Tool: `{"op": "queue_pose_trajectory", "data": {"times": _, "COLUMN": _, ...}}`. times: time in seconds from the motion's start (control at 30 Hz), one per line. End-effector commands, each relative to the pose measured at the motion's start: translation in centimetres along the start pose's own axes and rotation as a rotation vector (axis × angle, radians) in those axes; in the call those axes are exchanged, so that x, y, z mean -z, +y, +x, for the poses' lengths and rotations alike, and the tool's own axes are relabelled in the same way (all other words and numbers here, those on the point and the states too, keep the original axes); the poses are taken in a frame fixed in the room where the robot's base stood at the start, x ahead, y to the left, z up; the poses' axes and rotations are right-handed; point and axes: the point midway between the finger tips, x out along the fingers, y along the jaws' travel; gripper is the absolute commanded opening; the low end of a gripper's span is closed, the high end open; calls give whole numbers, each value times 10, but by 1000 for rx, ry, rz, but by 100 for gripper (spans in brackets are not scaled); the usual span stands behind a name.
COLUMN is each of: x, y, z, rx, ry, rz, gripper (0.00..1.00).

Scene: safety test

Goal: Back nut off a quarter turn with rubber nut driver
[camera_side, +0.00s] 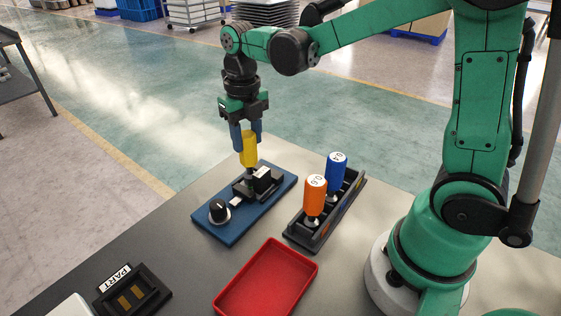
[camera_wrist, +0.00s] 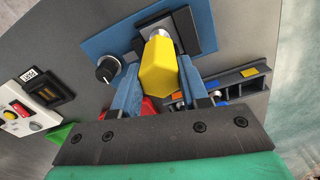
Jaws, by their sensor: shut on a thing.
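My gripper (camera_side: 246,137) is shut on a yellow-handled driver (camera_side: 249,150), which it holds upright over a blue base plate (camera_side: 219,228). In the wrist view the yellow handle (camera_wrist: 160,66) sits between my two blue fingers, and its metal shaft (camera_wrist: 157,34) points at a dark block on the plate. The nut itself is hidden, so I cannot tell whether the driver is seated on it. An orange-handled driver (camera_side: 315,195) and a blue-handled driver (camera_side: 336,169) stand in a dark rack (camera_side: 302,238) right of the plate.
A black knob (camera_side: 219,210) sits at the plate's left front. A red tray (camera_side: 267,283) lies in front of the rack. A dark holder labelled PART (camera_side: 150,288) is at front left. A white box with buttons (camera_wrist: 17,117) shows in the wrist view.

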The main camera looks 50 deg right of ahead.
Motion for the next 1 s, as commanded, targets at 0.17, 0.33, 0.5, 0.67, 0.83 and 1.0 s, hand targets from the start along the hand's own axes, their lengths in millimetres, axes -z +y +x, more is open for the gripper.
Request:
{"op": "queue_pose_trajectory", "data": {"times": 0.17, "x": 0, "y": 0, "z": -8, "rx": 0, "ry": 0, "rz": 1, "gripper": 0}}
{"op": "queue_pose_trajectory", "data": {"times": 0.33, "x": 0, "y": 0, "z": -18, "rx": 0, "ry": 0, "rz": 1, "gripper": 0}}
{"op": "queue_pose_trajectory", "data": {"times": 0.5, "x": 0, "y": 0, "z": -27, "rx": 0, "ry": 0, "rz": 1, "gripper": 0}}
{"op": "queue_pose_trajectory", "data": {"times": 0.67, "x": 0, "y": 0, "z": -36, "rx": 0, "ry": 0, "rz": 1, "gripper": 0}}
{"op": "queue_pose_trajectory", "data": {"times": 0.83, "x": 0, "y": 0, "z": -45, "rx": 0, "ry": 0, "rz": 1, "gripper": 0}}
{"op": "queue_pose_trajectory", "data": {"times": 1.0, "x": 0, "y": 0, "z": -50, "rx": 0, "ry": 0, "rz": 1, "gripper": 0}}
